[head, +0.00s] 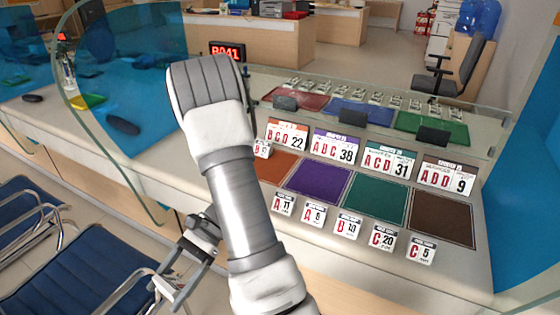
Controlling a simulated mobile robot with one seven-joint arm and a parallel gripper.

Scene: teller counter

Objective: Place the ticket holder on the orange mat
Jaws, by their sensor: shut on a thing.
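The orange mat (278,168) lies on the counter, leftmost in a row of mats, and my arm covers its left part. A sign reading 22 (288,134) stands behind it. A small card marked B (262,149) stands at its back edge, partly hidden by my arm. My gripper (174,283) is low at left, in front of the counter and away from the orange mat. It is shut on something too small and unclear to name. Small ticket cards, such as A 11 (283,207), stand along the counter's front; I cannot tell which is the ticket holder.
Purple (320,182), green (376,200) and brown (441,220) mats continue to the right, with signs behind them. A glass screen (115,130) stands at left. Behind the signs are coloured trays. Blue chairs (70,285) are at lower left, near my gripper.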

